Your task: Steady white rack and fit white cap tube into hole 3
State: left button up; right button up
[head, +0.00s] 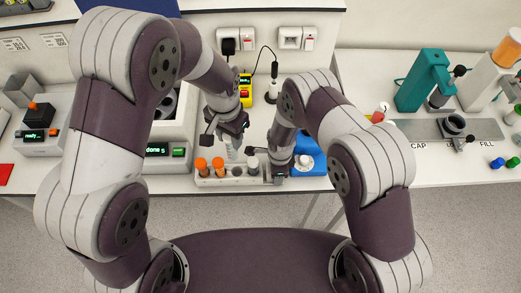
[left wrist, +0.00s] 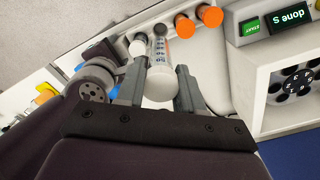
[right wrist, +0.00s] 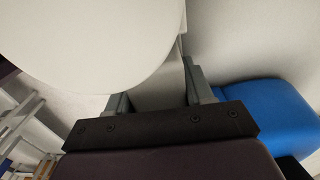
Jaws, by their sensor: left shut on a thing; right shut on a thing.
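The white rack (head: 210,182) stands at the front edge of the bench, with two orange cap tubes (head: 209,165) in its left part and a white-topped tube (head: 253,164) near its right end. My left gripper (head: 230,140) is shut on the white cap tube (head: 233,154), upright above the rack between the orange caps and the other white top. The left wrist view shows its white cap (left wrist: 158,86) between the fingers and its body reaching toward the rack; whether its tip is in a hole is unclear. My right gripper (head: 279,174) is shut on the rack's right end (right wrist: 160,92).
A blue object (head: 310,158) lies right of my right gripper. A centrifuge-like machine reading "done" (head: 168,153) stands left of the rack. A yellow device (head: 245,92) stands behind. A teal press (head: 425,80) and a grey plate (head: 400,130) are at the right.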

aim_at(231, 149)
pick_arm(q)
jog(key=f+m, duration=0.1)
jog(key=f, duration=0.1)
jog(key=f+m, duration=0.2)
jog(key=f, duration=0.1)
jog(key=shift+s+a+f, duration=0.1)
jog(key=shift+s+f, duration=0.1)
jog(key=shift+f, duration=0.1)
jog(key=shift+w+d+f+m, duration=0.15)
jog(key=shift+w+m, duration=0.1)
jog(key=shift+m, duration=0.25)
jog(key=shift+w+d+f+m, duration=0.1)
jog(key=shift+w+m, duration=0.15)
jog(key=shift+m, duration=0.25)
jog(key=shift+w+f+m, duration=0.2)
jog(key=shift+w+m, duration=0.05)
jog(key=shift+m, duration=0.25)
jog(key=shift+s+f, duration=0.15)
jog(key=shift+f, duration=1.85)
jog(key=shift+f, duration=2.55)
jog(key=o, duration=1.1)
